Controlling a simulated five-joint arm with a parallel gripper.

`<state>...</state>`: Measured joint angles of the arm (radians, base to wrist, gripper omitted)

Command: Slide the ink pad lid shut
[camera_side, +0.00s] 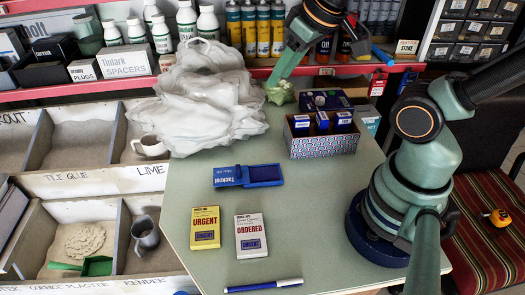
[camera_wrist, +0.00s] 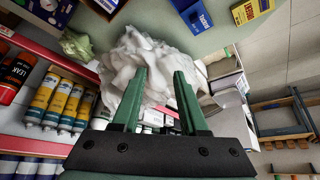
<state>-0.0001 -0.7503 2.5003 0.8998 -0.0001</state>
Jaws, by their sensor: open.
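The blue ink pad (camera_side: 248,176) lies flat on the pale green table, left of centre in the side view. Its lid seems offset to the left, with a darker part showing to the right; how far it is open is hard to tell. The pad also shows at the top edge of the wrist view (camera_wrist: 193,14), partly cut off. My gripper (camera_side: 273,83) is up at the back of the table, well apart from the pad. In the wrist view its two green fingers (camera_wrist: 160,72) are spread, with nothing between them.
A white crumpled bag (camera_side: 212,95) covers the table's back left. A patterned box with small cartons (camera_side: 322,145) stands right of the pad. Yellow (camera_side: 205,228) and white (camera_side: 251,236) boxes and a blue marker (camera_side: 263,285) lie in front. Green crumpled paper (camera_side: 280,95) is near my gripper.

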